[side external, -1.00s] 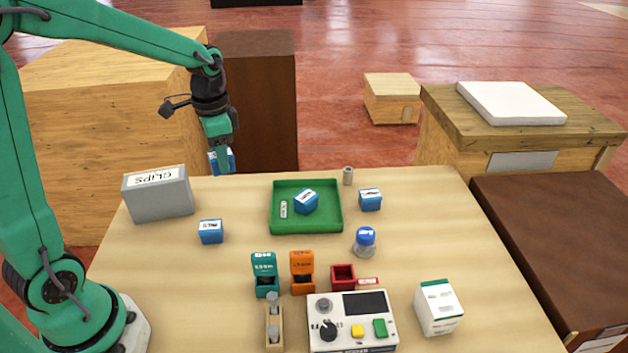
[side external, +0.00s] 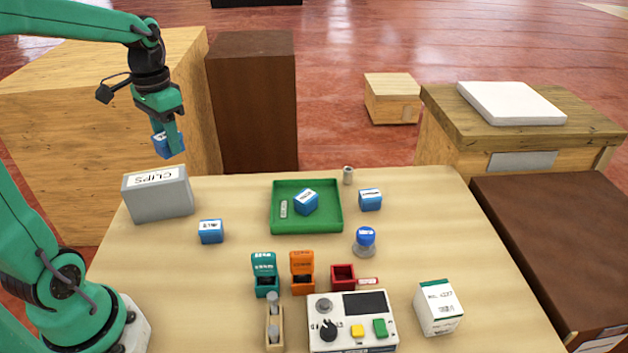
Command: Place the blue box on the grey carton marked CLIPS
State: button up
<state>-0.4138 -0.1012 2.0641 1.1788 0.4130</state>
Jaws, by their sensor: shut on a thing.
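My gripper (side external: 172,146) is shut on a blue box (side external: 161,147) with a white label. It holds the box in the air, a little above the grey carton (side external: 162,200). The box and the carton's top appear apart. The carton stands at the table's back left corner, with a white CLIPS label on its top. Other blue boxes with white labels are on the table: one right of the carton (side external: 211,232), one in the green tray (side external: 306,203), and one right of the tray (side external: 370,199).
The green tray (side external: 335,223) lies at the back middle. A blue-capped jar (side external: 364,242), teal (side external: 265,276) and orange (side external: 302,273) holders, a red bin (side external: 343,277), a control panel (side external: 353,321) and a white carton (side external: 439,308) stand nearer the front. The table's right side is mostly clear.

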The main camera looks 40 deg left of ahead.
send_over(153, 177)
notch_tip(153, 177, down, 6)
jog(key=shift+f, duration=2.2)
jog(key=shift+f, duration=0.15)
jog(key=o, duration=1)
jog(key=shift+o, duration=0.2)
notch_tip(153, 177, up, 12)
jog(key=shift+r, duration=0.2)
